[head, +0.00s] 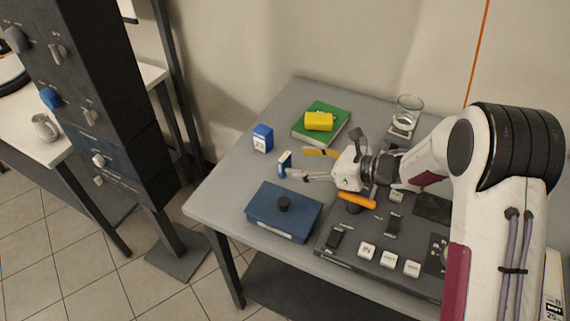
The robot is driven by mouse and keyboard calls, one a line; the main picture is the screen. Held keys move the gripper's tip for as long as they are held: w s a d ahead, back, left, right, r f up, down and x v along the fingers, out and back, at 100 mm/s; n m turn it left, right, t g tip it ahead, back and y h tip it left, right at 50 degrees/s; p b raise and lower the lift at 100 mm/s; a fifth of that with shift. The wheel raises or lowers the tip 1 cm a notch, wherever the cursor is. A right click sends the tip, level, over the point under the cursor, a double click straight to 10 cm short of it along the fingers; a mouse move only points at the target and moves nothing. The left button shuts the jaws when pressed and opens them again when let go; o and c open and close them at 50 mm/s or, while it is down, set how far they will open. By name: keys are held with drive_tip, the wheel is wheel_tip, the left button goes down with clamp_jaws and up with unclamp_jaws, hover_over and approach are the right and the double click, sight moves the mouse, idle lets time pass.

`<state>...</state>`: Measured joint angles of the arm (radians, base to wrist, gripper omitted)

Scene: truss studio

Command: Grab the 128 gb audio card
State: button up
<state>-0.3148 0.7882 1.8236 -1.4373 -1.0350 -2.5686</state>
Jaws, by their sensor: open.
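A small upright card (284,163), blue with a white part, stands on the grey table left of my gripper; its print is too small to read. My gripper (298,175) reaches in from the right, low over the table. Its pale fingers point left and are open, with the tips close to the lower right of the card. I cannot tell whether they touch it. A blue box with a white label (263,138) stands farther back and left; its label is also unreadable.
A blue case with a black knob (284,212) lies in front. A yellow object (319,121) rests on a green book (336,136) behind. A dark control panel (340,258) fills the front right. Orange pieces (357,200) flank my gripper. The left table edge is clear.

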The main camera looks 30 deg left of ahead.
sight(288, 160)
drive_tip(key=shift+a+f, duration=0.1)
drive_tip(key=shift+a, duration=0.15)
drive_tip(key=shift+a, duration=0.1)
drive_tip(key=shift+x, duration=2.55)
drive_tip(key=shift+f, duration=0.1)
drive_tip(key=c, duration=1.1)
